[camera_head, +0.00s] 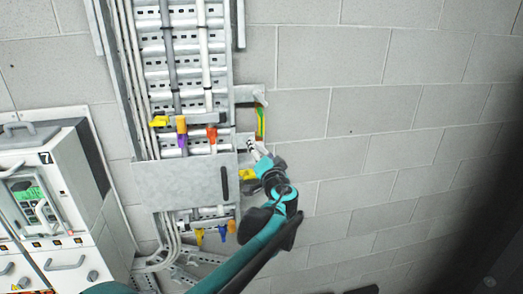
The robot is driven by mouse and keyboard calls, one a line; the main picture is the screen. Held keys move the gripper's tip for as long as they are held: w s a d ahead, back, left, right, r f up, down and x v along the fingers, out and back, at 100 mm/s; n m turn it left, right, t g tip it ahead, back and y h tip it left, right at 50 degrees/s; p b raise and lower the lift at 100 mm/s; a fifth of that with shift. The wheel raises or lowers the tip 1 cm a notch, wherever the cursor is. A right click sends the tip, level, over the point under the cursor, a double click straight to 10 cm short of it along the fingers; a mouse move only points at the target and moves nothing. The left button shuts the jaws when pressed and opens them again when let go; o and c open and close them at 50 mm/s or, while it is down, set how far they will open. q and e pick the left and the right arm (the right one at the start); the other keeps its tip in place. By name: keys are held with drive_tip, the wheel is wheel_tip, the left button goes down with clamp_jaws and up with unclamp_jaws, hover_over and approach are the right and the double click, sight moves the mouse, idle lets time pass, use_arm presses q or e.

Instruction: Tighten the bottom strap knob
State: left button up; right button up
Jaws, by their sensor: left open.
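A green-and-yellow strap (260,122) hangs on the wall just right of the metal cable ladder (190,72). Its upper end is at a bracket (248,95). Its lower end is near my left gripper (254,149), whose arm comes up from the bottom edge. This gripper is open, its fingers pointing up and left at the metal parts at the strap's lower end. The bottom strap knob is not clearly seen there; the gripper partly covers that spot, and I cannot tell whether they touch. A yellow piece (247,174) shows just left of the gripper. My right gripper is not in view.
A flat metal cover (182,185) with a dark handle (224,182) lies left of the gripper. Coloured tags hang above it, including an orange one (212,133), and several below. A grey cabinet (88,185) stands at left. The block wall (400,130) at right is clear.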

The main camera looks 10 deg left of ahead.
use_arm(q)
drive_tip(key=shift+s+d+r, duration=0.1)
drive_tip(key=shift+s+r, duration=0.1)
drive_tip(key=shift+s, duration=0.3)
drive_tip(key=c, duration=1.2)
drive_tip(key=shift+o, duration=0.2)
drive_tip(key=shift+m+b, duration=0.35)
drive_tip(key=shift+m, duration=0.35)
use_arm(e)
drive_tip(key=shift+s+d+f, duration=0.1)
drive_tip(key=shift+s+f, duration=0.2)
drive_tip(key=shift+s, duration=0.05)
use_arm(q)
drive_tip(key=o, duration=1)
drive_tip(key=shift+o, duration=0.8)
drive_tip(key=shift+w+f, duration=0.1)
drive_tip(key=shift+w, duration=0.2)
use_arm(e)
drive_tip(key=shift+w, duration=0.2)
